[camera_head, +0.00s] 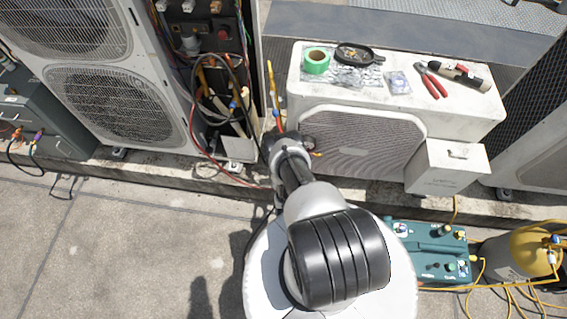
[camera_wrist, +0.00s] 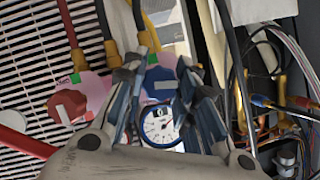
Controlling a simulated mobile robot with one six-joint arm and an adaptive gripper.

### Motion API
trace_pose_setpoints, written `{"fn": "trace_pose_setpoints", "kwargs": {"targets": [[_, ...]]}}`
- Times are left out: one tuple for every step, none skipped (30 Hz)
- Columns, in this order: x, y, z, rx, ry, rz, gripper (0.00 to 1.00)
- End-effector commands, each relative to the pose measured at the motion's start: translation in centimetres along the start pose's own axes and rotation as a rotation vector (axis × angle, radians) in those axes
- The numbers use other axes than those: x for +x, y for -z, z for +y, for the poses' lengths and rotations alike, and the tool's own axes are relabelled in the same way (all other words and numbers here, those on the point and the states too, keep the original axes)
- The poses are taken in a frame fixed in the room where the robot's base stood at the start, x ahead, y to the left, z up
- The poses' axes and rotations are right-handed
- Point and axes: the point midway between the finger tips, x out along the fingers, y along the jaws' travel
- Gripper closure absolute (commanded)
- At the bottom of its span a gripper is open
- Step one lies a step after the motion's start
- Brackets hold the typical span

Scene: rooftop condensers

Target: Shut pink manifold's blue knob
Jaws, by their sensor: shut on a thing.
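In the wrist view the pink manifold (camera_wrist: 97,88) hangs in front of a white slatted grille, with hoses running up from it. Its red knob (camera_wrist: 68,105) is at the left. Its blue knob (camera_wrist: 160,84) sits between the fingers of my gripper (camera_wrist: 160,80), which is shut on it. A round white gauge (camera_wrist: 158,124) shows below the blue knob, between the fingers. In the head view my arm covers the gripper and most of the manifold.
An open condenser cabinet with cables (camera_head: 222,95) stands left of my arm. A teal machine (camera_head: 430,250) and yellow cylinder (camera_head: 520,255) stand at lower right.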

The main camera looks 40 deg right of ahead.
Motion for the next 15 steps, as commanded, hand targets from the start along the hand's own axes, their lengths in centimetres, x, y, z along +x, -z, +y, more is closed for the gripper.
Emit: {"fn": "trace_pose_setpoints", "kwargs": {"targets": [[-0.04,-0.27,0.3,0.025,0.005,-0.005,0.97],[-0.04,-0.26,0.28,0.039,0.011,-0.004,0.97],[-0.04,-0.26,0.27,0.058,0.019,-0.004,0.97],[-0.04,-0.25,0.27,0.07,0.024,-0.004,0.97],[-0.04,-0.26,0.26,0.083,0.029,-0.005,0.97],[-0.05,-0.28,0.22,0.095,0.035,-0.006,0.97],[-0.05,-0.29,0.2,0.104,0.039,-0.006,0.97],[-0.05,-0.28,0.2,0.113,0.043,-0.006,0.97],[-0.05,-0.27,0.19,0.122,0.046,-0.005,0.97],[-0.06,-0.26,0.18,0.128,0.049,-0.005,0.97],[-0.06,-0.25,0.16,0.133,0.052,-0.005,0.97],[-0.06,-0.25,0.15,0.139,0.054,-0.005,0.97],[-0.06,-0.25,0.14,0.143,0.056,-0.006,0.97],[-0.07,-0.25,0.13,0.146,0.057,-0.006,0.97],[-0.07,-0.25,0.12,0.148,0.058,-0.006,0.97]]}}
